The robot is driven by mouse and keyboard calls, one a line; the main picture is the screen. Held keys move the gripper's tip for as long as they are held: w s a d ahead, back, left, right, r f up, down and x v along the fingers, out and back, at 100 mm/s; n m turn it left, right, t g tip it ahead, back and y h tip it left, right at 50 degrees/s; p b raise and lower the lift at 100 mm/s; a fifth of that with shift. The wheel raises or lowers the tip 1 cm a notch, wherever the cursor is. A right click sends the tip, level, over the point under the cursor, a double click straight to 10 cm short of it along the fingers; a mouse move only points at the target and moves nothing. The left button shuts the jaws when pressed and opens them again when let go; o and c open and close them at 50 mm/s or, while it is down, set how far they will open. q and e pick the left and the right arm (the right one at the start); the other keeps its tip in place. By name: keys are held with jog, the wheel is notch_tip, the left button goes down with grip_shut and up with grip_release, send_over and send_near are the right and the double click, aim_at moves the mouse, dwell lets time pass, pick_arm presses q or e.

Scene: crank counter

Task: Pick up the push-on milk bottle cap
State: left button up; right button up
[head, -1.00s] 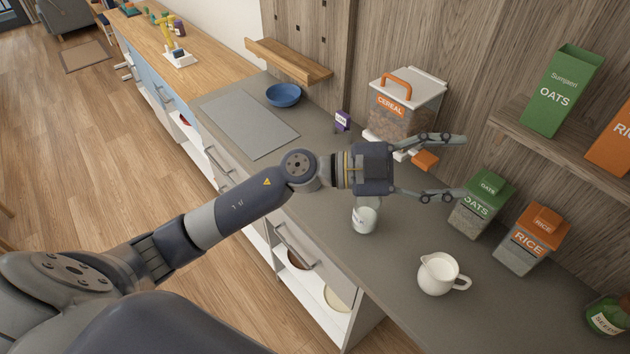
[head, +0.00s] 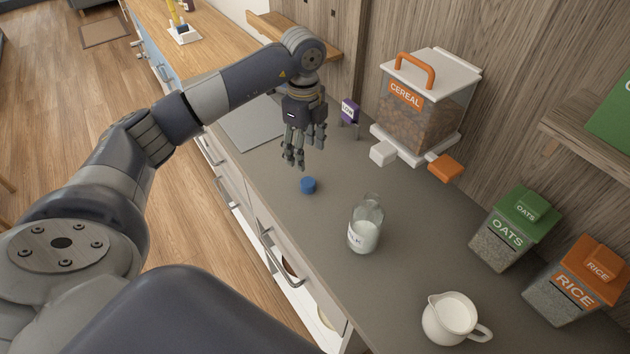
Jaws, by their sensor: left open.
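The milk bottle cap is a small blue cap (head: 308,185) lying on the grey counter in the head view. My right gripper is not in view.
A cereal dispenser (head: 425,105) with white and orange parts stands behind, beside a small purple sign (head: 349,112). A white jug (head: 452,318), an oats box (head: 512,228) and a rice box (head: 577,280) stand to the right. The counter (head: 280,212) around the cap is clear.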

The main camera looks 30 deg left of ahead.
aim_at(308, 182)
pick_arm(q)
jog(key=f, duration=0.1)
jog(key=s+f+p, duration=0.1)
jog(key=f, duration=0.1)
jog(key=shift+s+f, duration=0.1)
jog(key=shift+f, duration=0.1)
jog(key=shift+d+f, duration=0.1)
jog(key=shift+f, duration=0.25)
jog(key=shift+w+d+f, duration=0.1)
jog(key=shift+w+f, duration=0.15)
jog(key=shift+f, duration=0.05)
jog(key=f, duration=0.1)
jog(key=f+p, duration=0.1)
jog(key=f, duration=0.1)
jog(key=f+p, duration=0.1)
jog(key=shift+s+d+f, duration=0.1)
jog(key=shift+d+f, duration=0.05)
jog(key=shift+d, duration=0.2)
jog(key=shift+f, duration=0.15)
jog(key=c, duration=0.8)
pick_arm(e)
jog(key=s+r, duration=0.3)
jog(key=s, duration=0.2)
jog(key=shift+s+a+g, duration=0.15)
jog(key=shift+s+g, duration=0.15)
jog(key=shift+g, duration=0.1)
